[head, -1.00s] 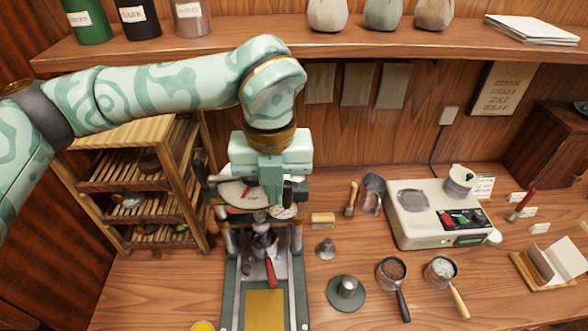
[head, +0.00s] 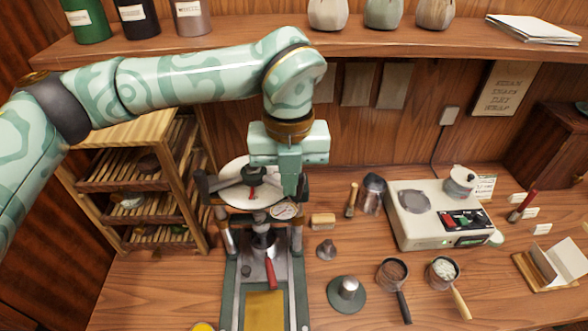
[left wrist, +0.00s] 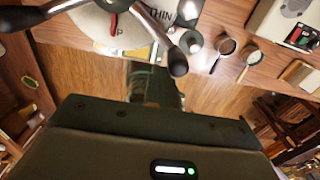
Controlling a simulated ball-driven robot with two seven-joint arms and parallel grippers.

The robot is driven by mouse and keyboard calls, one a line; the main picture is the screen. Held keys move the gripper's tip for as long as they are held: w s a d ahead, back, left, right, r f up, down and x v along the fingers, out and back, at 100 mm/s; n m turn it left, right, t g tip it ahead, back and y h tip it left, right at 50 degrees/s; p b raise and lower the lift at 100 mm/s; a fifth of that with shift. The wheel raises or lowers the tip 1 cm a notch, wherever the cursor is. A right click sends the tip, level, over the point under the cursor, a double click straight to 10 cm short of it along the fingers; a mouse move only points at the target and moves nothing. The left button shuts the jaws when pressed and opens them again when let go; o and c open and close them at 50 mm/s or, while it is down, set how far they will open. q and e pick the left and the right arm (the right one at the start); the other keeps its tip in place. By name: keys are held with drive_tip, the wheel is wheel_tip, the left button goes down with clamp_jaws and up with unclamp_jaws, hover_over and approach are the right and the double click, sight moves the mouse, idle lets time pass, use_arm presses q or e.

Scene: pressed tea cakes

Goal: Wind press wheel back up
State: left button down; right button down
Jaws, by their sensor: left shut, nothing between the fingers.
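The press (head: 228,240) stands in the middle of the counter, with a round white dial plate (head: 232,172) and a red pointer on top. Its wheel has metal spokes ending in dark knobs; one knob (head: 201,184) shows at the left. In the left wrist view a spoke knob (left wrist: 177,62) shows near the top centre. My left gripper (head: 290,190) points down at the right side of the wheel. It is shut and empty, and partly hides the wheel's right side. In the left wrist view its fingers (left wrist: 140,72) sit just left of that knob. My right gripper is out of view.
A red-handled tool (head: 270,272) lies at the press's base. A wooden rack (head: 165,200) stands left of it. A brush, scale (head: 440,213), two handled strainers and a round weight (head: 346,293) are to the right. A shelf (head: 400,40) runs above.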

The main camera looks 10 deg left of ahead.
use_arm(q)
drive_tip(key=shift+w+d, duration=0.1)
drive_tip(key=shift+d, duration=0.05)
idle(0.4)
wheel_tip(320, 180, up, 8)
drive_tip(key=s+p, duration=0.1)
drive_tip(key=p, duration=0.2)
drive_tip(key=shift+s+a+f+p, duration=0.25)
drive_tip(key=shift+s+a+p, duration=0.05)
drive_tip(key=shift+s+p, duration=0.1)
idle(0.5)
